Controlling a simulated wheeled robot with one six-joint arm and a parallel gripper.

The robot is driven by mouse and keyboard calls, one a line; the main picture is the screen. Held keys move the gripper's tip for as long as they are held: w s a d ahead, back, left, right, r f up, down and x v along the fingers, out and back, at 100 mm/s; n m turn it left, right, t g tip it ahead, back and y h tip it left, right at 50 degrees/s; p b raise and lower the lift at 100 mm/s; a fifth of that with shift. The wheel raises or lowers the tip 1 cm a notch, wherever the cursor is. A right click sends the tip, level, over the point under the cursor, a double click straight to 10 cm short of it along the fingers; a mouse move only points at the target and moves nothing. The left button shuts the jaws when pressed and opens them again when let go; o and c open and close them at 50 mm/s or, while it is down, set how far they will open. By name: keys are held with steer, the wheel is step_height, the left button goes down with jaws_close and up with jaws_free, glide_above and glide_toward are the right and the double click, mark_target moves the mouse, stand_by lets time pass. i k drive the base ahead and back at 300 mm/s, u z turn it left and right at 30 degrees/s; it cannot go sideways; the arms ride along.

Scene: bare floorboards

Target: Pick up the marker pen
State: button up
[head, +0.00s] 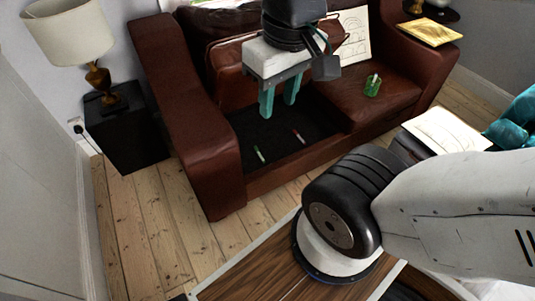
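Two marker pens lie apart on the dark, cushionless left seat of the brown sofa. One is white and green (259,154), nearer the front edge. My gripper (278,104) shows above this seat with two teal fingers pointing down. The fingers are apart with nothing visible between them. In the picture it is above both pens; its exact height over them is hard to tell. A green cup (371,88) with something whitish in it stands on the right seat cushion.
The brown sofa (203,150) has raised armrests at both sides of the seat. A paper with drawings (355,38) leans on its back. A lamp (70,32) stands on a black side table (130,139) at left. Floorboards (150,210) in front are clear.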

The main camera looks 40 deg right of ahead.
mark_target(255, 147)
steer(key=z, duration=0.5)
steer(key=k, duration=1.15)
steer(key=u, duration=0.05)
steer(key=i, duration=0.55)
steer(key=u, duration=0.6)
steer(key=i, duration=0.65)
steer(key=z, duration=0.75)
steer(key=i, duration=0.8)
steer(key=z, duration=0.9)
